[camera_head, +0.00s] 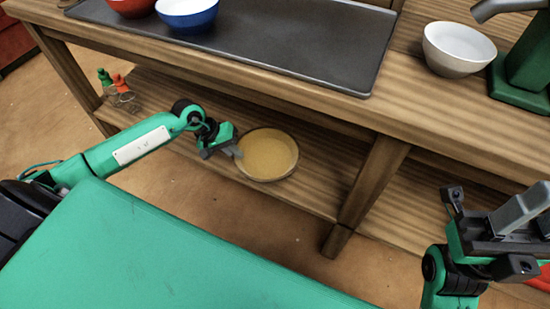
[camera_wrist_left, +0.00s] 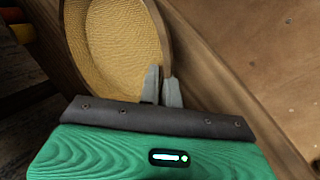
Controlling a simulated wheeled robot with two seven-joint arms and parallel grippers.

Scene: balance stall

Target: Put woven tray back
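The woven tray (camera_head: 267,155) is round, with a yellow woven floor and a brown rim. It lies on the lower shelf under the counter and fills the upper left of the left wrist view (camera_wrist_left: 125,45). My left gripper (camera_head: 236,152) is at the tray's left edge. In the left wrist view its two grey fingertips (camera_wrist_left: 161,86) are close together, one on each side of the rim, and look shut on it. My right gripper (camera_head: 520,210) is at the lower right of the head view, away from the tray; its finger gap is not clear.
The counter above holds a dark mat (camera_head: 290,45), a red bowl (camera_head: 132,6), a blue bowl (camera_head: 188,14), a white bowl (camera_head: 459,50) and a green device (camera_head: 525,70). Small bottles (camera_head: 120,84) stand at the shelf's left end. A wooden leg (camera_head: 368,185) stands right of the tray.

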